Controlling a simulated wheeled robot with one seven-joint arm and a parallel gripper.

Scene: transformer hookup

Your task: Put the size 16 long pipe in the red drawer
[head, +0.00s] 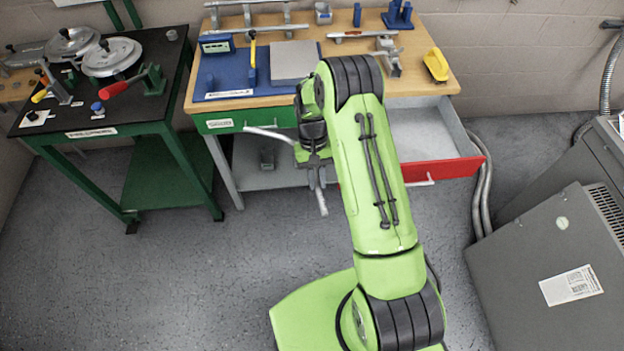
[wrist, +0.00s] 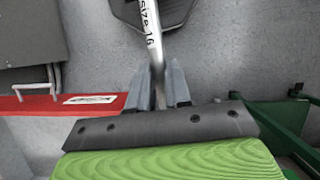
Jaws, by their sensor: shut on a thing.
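My gripper (wrist: 158,90) is shut on a grey metal pipe (wrist: 151,50) marked "size 16" in the wrist view. My arm hides part of both. The red drawer (head: 450,169) is pulled open at the bench's right side, to the right of the gripper. Its visible grey inside (head: 424,128) looks empty. Its red front also shows at left in the wrist view (wrist: 30,105). The pipe is outside the drawer.
The wooden workbench (head: 440,85) holds a blue mat (head: 222,76), a grey block, pipes and a yellow item (head: 436,65). A green drawer (head: 228,122) is shut at left. A black-topped green table (head: 120,115) stands left, grey cabinets (head: 550,270) right. Floor between is clear.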

